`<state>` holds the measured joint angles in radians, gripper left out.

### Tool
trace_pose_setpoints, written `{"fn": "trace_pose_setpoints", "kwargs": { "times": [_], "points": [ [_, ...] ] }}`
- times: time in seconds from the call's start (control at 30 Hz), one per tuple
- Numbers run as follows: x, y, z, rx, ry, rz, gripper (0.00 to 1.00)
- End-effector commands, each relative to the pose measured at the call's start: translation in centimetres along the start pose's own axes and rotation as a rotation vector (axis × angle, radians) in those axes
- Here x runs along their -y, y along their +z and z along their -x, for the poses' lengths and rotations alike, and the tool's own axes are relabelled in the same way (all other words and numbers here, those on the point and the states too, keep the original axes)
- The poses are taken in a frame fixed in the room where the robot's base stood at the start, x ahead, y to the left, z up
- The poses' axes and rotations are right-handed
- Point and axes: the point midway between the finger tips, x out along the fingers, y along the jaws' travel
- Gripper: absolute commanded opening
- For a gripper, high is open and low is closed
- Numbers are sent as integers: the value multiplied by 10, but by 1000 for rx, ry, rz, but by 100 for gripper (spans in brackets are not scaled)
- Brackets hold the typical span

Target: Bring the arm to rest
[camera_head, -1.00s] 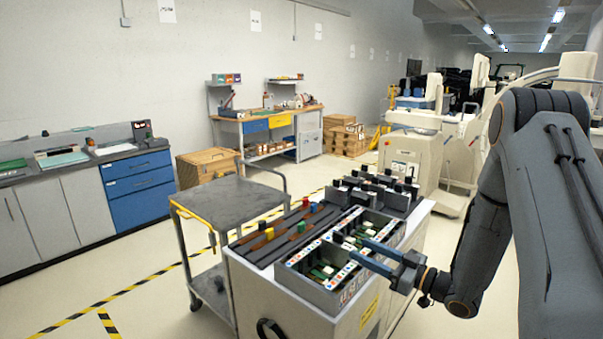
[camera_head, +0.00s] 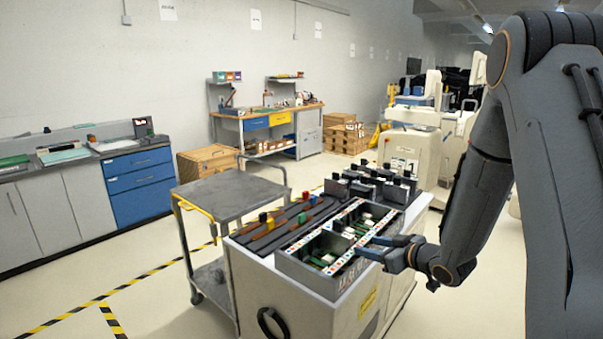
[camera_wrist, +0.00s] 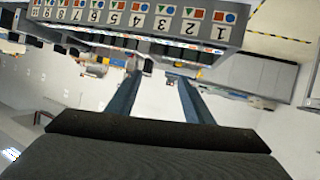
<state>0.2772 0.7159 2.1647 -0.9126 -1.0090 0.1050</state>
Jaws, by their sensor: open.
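My gripper (camera_head: 372,248) is open and empty. In the head view it is at the right side of the cart (camera_head: 255,292), by the grey compartment box on its top. Its two blue-grey fingers point left toward the box rim. In the wrist view my gripper (camera_wrist: 155,80) shows two parted fingers with nothing between them. My dark grey arm comes down from the upper right of the head view.
The grey box (camera_head: 318,279) holds several small parts. Coloured blocks lie on dark rails (camera_head: 288,222) beside it. A numbered strip with coloured shapes (camera_wrist: 130,22) is close in the wrist view. A grey trolley (camera_head: 232,193) stands left; floor at front left is clear.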

Motion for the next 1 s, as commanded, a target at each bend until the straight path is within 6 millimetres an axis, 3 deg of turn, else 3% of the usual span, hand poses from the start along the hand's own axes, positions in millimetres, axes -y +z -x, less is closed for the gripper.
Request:
{"fn": "trace_pose_setpoints", "kwargs": {
  "times": [0.17,0.33,0.47,0.7,0.83,1.0],
  "points": [
    [-7,23,17,255,154,-40,47],
    [10,54,61,520,269,-145,47],
    [44,78,106,717,314,-258,47],
    [129,108,184,1010,296,-469,47],
    [160,113,207,1093,269,-535,47],
    [172,115,216,1126,256,-561,47]
  ]
}}
